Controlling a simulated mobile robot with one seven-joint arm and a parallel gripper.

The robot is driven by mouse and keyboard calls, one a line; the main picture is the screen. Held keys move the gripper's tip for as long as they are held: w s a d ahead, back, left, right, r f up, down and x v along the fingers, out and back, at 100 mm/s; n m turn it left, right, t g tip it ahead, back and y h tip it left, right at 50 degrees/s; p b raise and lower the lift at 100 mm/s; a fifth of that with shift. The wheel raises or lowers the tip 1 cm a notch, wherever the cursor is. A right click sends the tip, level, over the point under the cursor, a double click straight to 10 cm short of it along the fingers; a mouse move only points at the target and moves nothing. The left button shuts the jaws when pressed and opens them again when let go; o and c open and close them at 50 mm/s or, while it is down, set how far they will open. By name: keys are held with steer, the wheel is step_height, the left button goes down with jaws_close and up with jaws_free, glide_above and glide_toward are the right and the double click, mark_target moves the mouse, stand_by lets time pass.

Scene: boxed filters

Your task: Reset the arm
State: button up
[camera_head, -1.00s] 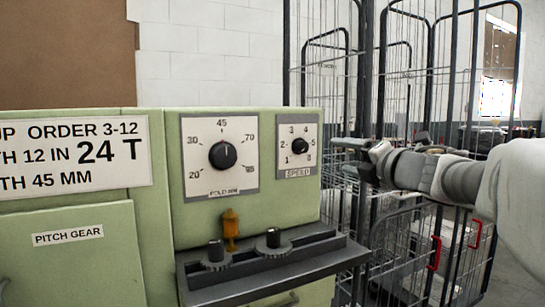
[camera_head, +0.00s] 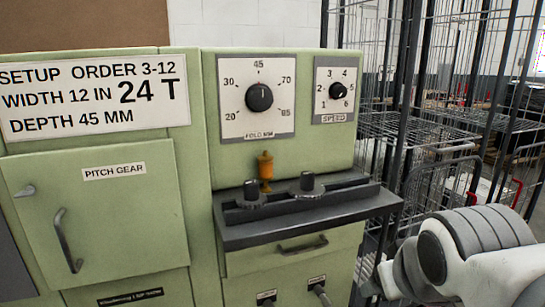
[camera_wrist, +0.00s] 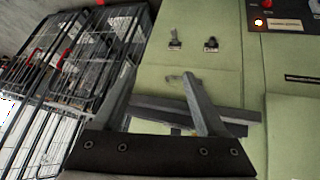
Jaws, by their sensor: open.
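My gripper (camera_wrist: 158,72) is open and empty in the wrist view, its two grey fingers spread in front of the green machine. No object is between them. In the head view only my arm shows at the lower right; the gripper is out of sight. The green machine (camera_head: 193,190) has a fold dial (camera_head: 259,97) pointing near 45 and a smaller speed dial (camera_head: 336,91) at its upper right. The grey ledge (camera_head: 235,240) with two black knobs lies below the dials. In the wrist view, the machine's green front (camera_wrist: 215,75) fills the right side.
Wire cage trolleys (camera_head: 440,125) stand right of the machine; they also show at left in the wrist view (camera_wrist: 75,55). The pitch gear door (camera_head: 130,215) is closed. A lit indicator (camera_wrist: 258,22) shows at upper right.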

steer(key=s+a+f+m+g+y, duration=0.1)
steer(key=s+a+f+g, duration=0.15)
steer(key=s, duration=0.25)
step_height(320, 180, up, 24)
steer(key=p, duration=2.5)
steer(key=shift+a+t, duration=0.35)
steer(key=shift+a, duration=0.05)
steer(key=c, duration=0.4)
steer(key=shift+a, duration=0.1)
